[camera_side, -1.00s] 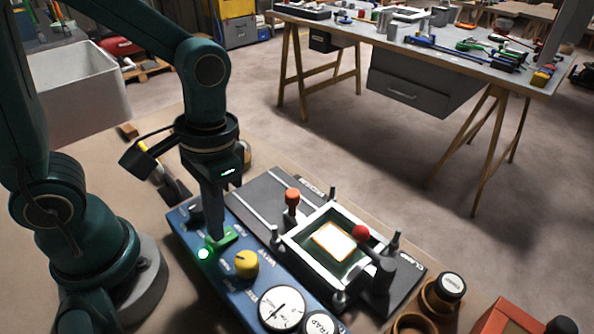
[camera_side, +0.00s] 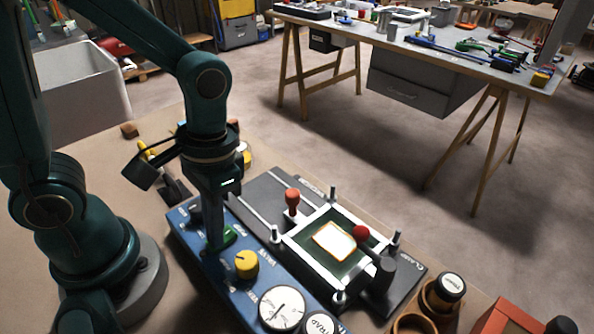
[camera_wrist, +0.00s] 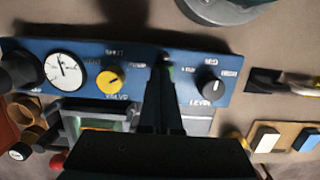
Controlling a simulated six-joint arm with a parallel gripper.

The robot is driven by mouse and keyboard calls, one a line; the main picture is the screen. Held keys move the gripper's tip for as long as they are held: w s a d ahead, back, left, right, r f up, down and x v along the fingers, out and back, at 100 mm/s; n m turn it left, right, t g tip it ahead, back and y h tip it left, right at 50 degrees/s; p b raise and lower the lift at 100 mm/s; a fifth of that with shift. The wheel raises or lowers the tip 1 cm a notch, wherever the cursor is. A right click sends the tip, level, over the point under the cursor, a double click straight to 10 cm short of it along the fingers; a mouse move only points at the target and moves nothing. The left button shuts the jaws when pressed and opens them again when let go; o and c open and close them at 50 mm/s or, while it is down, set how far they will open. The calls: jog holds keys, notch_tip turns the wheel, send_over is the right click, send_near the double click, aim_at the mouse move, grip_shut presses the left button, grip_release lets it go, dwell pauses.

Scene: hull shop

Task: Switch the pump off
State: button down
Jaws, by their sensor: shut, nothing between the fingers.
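The blue control panel (camera_side: 217,274) carries the pump's green rocker switch (camera_side: 229,235), now dark green. My gripper (camera_side: 211,248) is shut and empty, its tips down at the left part of the switch; whether they touch it I cannot tell. No green lamp glow shows; the lamp's place lies at or behind the fingertips. In the wrist view my fingers (camera_wrist: 163,62) cover most of the switch, with only a sliver of green beside them. The panel (camera_wrist: 205,60) runs across that view.
A yellow valve knob (camera_side: 246,264) and a white gauge (camera_side: 281,308) sit on the panel to the right of the switch. A black knob (camera_wrist: 213,91) shows on the panel in the wrist view. Behind the panel stands a clamping frame (camera_side: 297,252) with a red-topped handle (camera_side: 361,233).

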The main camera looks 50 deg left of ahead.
aim_at(228, 232)
jog(key=shift+w, duration=0.85)
jog(key=shift+r, duration=0.1)
notch_tip(228, 232, up, 14)
jog(key=w, duration=0.2)
jog(key=shift+s, duration=0.1)
dwell(0.3)
jog(key=shift+s+a, duration=0.15)
jog(key=shift+s, duration=0.55)
